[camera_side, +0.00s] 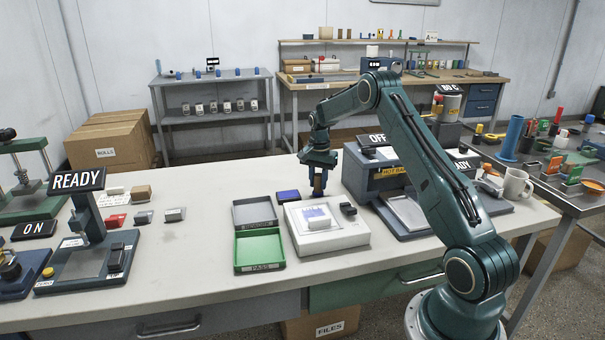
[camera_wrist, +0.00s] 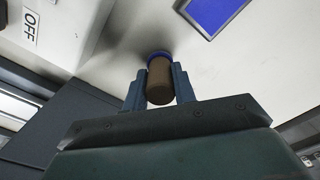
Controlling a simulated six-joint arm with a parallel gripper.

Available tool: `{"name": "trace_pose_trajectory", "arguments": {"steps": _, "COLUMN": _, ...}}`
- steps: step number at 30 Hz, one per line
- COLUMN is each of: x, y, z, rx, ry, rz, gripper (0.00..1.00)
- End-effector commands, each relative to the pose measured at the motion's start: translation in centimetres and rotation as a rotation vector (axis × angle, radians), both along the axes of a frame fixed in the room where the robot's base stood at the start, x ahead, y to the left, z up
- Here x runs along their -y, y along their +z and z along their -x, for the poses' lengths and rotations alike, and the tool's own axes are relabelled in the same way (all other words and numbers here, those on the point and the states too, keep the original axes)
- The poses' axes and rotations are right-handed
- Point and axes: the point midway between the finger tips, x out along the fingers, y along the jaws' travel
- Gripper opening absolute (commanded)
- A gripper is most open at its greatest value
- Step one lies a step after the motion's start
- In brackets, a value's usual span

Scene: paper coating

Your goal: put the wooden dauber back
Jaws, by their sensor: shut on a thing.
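The wooden dauber (camera_wrist: 159,82) is a short brown cylinder with a blue rim at its far end. My gripper (camera_wrist: 159,88) is shut on it, one finger on each side. In the side view my gripper (camera_side: 318,178) points down over the back of the bench, with the brown dauber (camera_side: 319,184) upright between its fingers. A blue pad (camera_side: 288,196) lies on the bench just left of the dauber; it also shows at the top of the wrist view (camera_wrist: 212,10). I cannot tell whether the dauber's lower end touches the bench.
A white scale-like device (camera_side: 345,236) with a white block stands in front of my gripper. A grey-blue machine (camera_side: 362,172) with an OFF sign stands close on the right. A green tray (camera_side: 258,250) and a grey tray (camera_side: 254,212) lie left. The bench behind them is clear.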

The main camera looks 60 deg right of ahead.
Motion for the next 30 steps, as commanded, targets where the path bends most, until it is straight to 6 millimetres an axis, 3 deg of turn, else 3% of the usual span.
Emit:
{"name": "trace_pose_trajectory", "arguments": {"steps": 5, "x": 0.0, "y": -0.3, "z": 0.0, "rx": 0.0, "ry": 0.0, "rz": 0.0, "gripper": 0.04}}
{"name": "trace_pose_trajectory", "arguments": {"steps": 6, "x": 0.0, "y": -0.3, "z": 0.0, "rx": 0.0, "ry": 0.0, "rz": 0.0, "gripper": 0.29}}
{"name": "trace_pose_trajectory", "arguments": {"steps": 9, "x": 0.0, "y": -0.3, "z": 0.0, "rx": 0.0, "ry": 0.0, "rz": 0.0, "gripper": 0.48}}
{"name": "trace_pose_trajectory", "arguments": {"steps": 22, "x": 0.0, "y": 0.1, "z": 0.0, "rx": 0.001, "ry": 0.0, "rz": 0.001, "gripper": 0.48}}
{"name": "trace_pose_trajectory", "arguments": {"steps": 30, "x": 0.0, "y": 2.5, "z": -0.1, "rx": 0.003, "ry": 0.0, "rz": 0.003, "gripper": 0.48}}
